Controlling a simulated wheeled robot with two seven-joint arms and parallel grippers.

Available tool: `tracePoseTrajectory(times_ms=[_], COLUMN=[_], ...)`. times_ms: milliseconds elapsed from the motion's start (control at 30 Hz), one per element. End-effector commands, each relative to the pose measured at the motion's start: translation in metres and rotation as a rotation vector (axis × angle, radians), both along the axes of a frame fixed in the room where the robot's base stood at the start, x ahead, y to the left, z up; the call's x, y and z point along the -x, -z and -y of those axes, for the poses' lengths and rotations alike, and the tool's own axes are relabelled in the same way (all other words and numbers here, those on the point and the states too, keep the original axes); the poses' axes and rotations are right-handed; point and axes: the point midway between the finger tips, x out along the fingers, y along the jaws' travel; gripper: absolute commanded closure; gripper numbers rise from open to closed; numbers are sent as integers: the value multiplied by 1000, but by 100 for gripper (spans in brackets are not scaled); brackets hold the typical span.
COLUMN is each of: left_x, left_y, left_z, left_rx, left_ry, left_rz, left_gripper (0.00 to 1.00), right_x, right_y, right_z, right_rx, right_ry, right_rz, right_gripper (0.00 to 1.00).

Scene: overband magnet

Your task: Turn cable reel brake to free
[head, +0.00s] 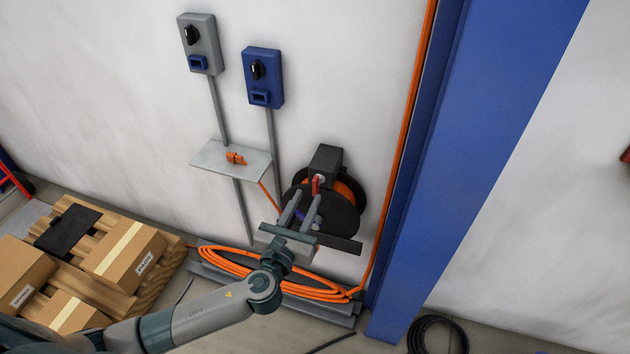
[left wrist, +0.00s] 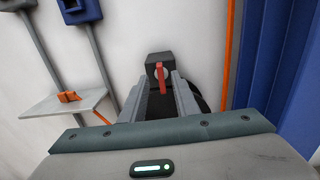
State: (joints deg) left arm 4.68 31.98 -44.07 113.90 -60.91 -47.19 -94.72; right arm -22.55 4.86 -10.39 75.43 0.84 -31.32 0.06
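The cable reel (head: 345,207) is a black drum with orange cable, mounted low on the white wall under a dark box (head: 326,160). The red brake lever (head: 316,183) sits on the box's front and points down; it also shows in the left wrist view (left wrist: 161,78). My left gripper (head: 307,195) is open in front of the reel, just below the lever. In the left wrist view its fingers (left wrist: 157,82) stand to either side of the lever's line, with a gap between them. I cannot tell whether they touch anything. My right gripper is not in view.
A blue column (head: 475,150) stands right of the reel. A small shelf (head: 210,158) with an orange plug (head: 236,158) and two switch boxes are on the wall at left. Coiled orange cable (head: 225,262) lies below. Cartons on a pallet (head: 150,285) stand at lower left.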

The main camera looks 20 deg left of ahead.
Motion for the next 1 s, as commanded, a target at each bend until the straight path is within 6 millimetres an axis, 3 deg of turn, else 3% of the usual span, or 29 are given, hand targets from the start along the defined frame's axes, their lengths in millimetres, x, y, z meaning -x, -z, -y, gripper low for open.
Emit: tracePoseTrajectory(times_ms=[200,400,867,1000], left_x=[-39,-63,-73,-73], left_y=[-1,0,0,0], left_z=[1,2,2,2], left_rx=[-2,1,0,0], left_ry=[-1,0,0,0], left_rz=[2,0,-1,-1], left_gripper=[72,72,72,100], right_x=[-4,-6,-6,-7], right_y=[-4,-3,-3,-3], right_z=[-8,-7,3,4], right_rx=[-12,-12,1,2], right_ry=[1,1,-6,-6], right_rz=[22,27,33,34], right_gripper=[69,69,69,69])
